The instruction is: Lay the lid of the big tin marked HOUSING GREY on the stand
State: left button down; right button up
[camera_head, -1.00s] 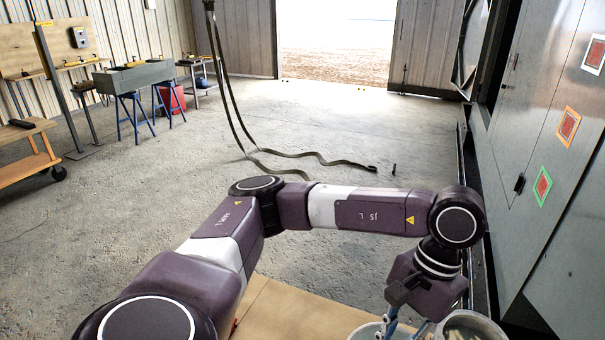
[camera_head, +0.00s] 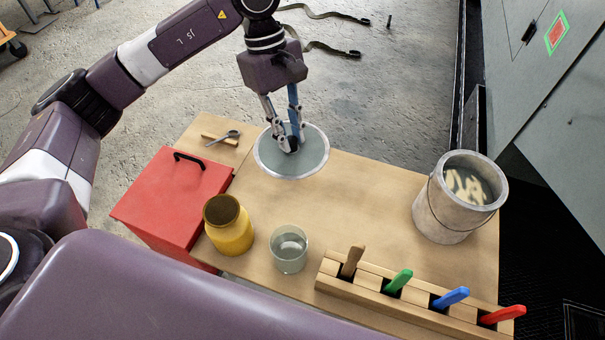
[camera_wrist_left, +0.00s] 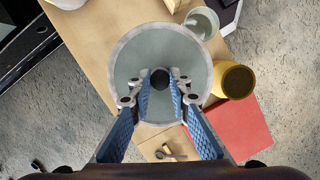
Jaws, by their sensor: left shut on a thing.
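My left gripper (camera_head: 291,143) is shut on the dark knob of a round grey lid (camera_head: 277,167) with a pale rim. The lid looks about level, over the far edge of the wooden table; I cannot tell whether it hangs or rests on something. In the left wrist view the lid (camera_wrist_left: 130,66) fills the space between the fingers, with its knob (camera_wrist_left: 160,78) between the tips. A big open grey tin (camera_head: 440,215) stands at the table's right; no marking on it is readable. I cannot make out a stand; the lid may hide it. My right gripper is out of view.
On the table (camera_head: 350,200) are a yellow jar (camera_head: 229,232), a glass cup (camera_head: 289,255) and a wooden rack (camera_head: 345,283) with several coloured handles. A red box (camera_head: 165,205) is at the left. A grey tool (camera_head: 225,138) lies left of the lid. The table's middle is clear.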

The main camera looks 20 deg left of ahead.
pick_arm(q)
jog(key=w+f+n+t+b, duration=0.4)
jog(key=w+n+b, duration=0.2)
jog(key=w+n, duration=0.65)
jog(key=shift+n, duration=0.95)
jog(key=f+p, duration=0.1)
jog(key=f, duration=0.5)
jog(key=s+f, duration=0.1)
jog(key=f, duration=0.6)
jog(key=f+p, duration=0.1)
jog(key=f, duration=0.5)
jog(key=shift+s+a+f+p, duration=0.1)
jog(key=shift+s+f+p, duration=0.15)
jog(key=shift+p, duration=0.1)
jog(key=shift+f, duration=0.2)
jog(key=c, duration=1.8)
grip_release()
jog(key=shift+r, duration=0.2)
